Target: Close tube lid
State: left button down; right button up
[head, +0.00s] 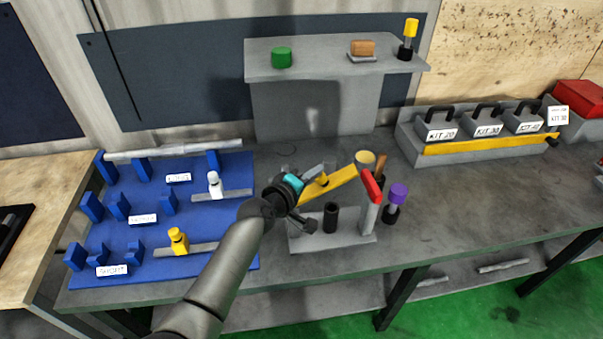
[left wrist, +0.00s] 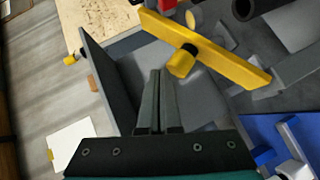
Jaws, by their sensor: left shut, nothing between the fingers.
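A long yellow bar with a yellow knob (head: 345,181), which looks like the lid, slants over the grey fixture (head: 358,239) in the head view. In the left wrist view the yellow bar (left wrist: 228,64) crosses the upper right, with its knob (left wrist: 182,62) facing me. My left gripper (head: 320,170) is shut and empty beside the bar's left part. Its fingers (left wrist: 158,75) point up toward the knob, and I cannot tell whether they touch it. A black upright tube (head: 330,217) stands on the fixture. My right gripper is not in view.
A red-topped grey post (head: 371,187) and a purple-topped piece (head: 397,194) stand right of the tube. A raised grey shelf (head: 325,72) is behind. A blue board (head: 130,255) with holders lies left. Kit boxes (head: 487,124) stand right; the front right bench is clear.

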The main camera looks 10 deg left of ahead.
aim_at(337, 182)
pick_arm(q)
jog(key=d+f+b, duration=0.1)
jog(key=w+d+f+b, duration=0.1)
jog(key=d, duration=0.1)
jog(key=shift+d+f, duration=0.1)
jog(key=shift+f, duration=0.05)
jog(key=shift+w+d+f+b, duration=0.2)
jog(key=shift+d+f+b, duration=0.7)
jog(key=shift+f, duration=0.05)
jog(key=shift+r, duration=0.1)
